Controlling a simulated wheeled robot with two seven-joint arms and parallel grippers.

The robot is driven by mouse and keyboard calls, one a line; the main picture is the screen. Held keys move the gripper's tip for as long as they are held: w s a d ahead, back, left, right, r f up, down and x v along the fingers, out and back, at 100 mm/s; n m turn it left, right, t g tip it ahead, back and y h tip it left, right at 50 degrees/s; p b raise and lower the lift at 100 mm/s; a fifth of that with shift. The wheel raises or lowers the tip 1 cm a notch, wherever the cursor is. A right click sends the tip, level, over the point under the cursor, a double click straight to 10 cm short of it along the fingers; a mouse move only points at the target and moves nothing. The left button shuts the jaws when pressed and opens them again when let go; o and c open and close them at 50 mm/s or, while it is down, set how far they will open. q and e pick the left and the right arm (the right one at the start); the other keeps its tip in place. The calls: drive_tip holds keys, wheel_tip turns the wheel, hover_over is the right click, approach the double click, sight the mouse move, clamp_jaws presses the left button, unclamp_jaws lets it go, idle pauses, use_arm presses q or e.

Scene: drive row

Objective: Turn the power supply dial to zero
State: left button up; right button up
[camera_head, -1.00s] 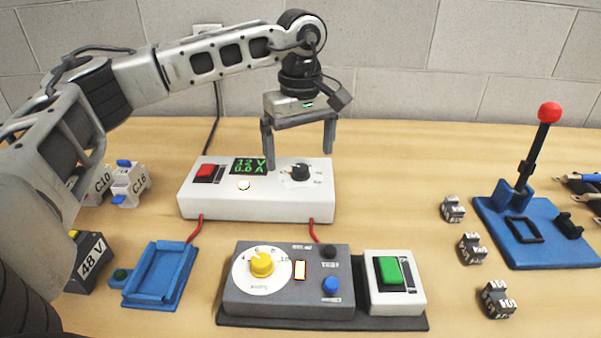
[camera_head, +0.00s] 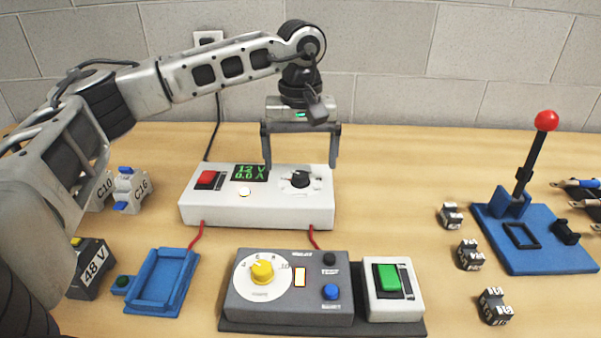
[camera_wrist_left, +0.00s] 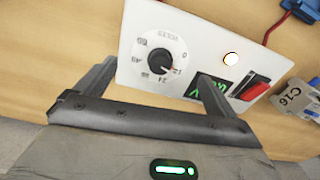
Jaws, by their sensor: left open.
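The white power supply (camera_head: 258,211) stands on the table. Its green display (camera_head: 250,173) reads 12 V and 0.0 A. Its black dial (camera_head: 300,179) is on the right part of the top. In the left wrist view the dial (camera_wrist_left: 155,53) has a printed scale around it, and its pointer is towards the 12 mark, away from the 0. My left gripper (camera_head: 302,166) is open above the supply, its fingers on either side of the dial in the head view, touching nothing that I can make out. My right gripper is not in view.
A grey box with a yellow knob (camera_head: 262,270) and a green-button switch (camera_head: 389,279) stand in front. A blue tray (camera_head: 160,281) and a 48 V block (camera_head: 91,270) are left. A red-topped lever (camera_head: 546,121) and small blocks are right.

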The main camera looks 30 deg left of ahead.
sight(300, 178)
use_arm(q)
drive_tip(key=shift+f+b, duration=0.75)
drive_tip(key=shift+f, duration=0.45)
drive_tip(key=c, duration=1.8)
drive_tip(key=shift+o, duration=0.4)
drive_tip(key=n, duration=0.2)
drive_tip(key=shift+n+p, duration=0.3)
drive_tip(key=shift+n, duration=0.1)
drive_tip(key=n, duration=0.5)
drive_tip(key=shift+p, duration=0.4)
drive_tip(key=o, duration=0.4)
drive_tip(key=shift+n, duration=0.6)
drive_tip(key=o, duration=1.3)
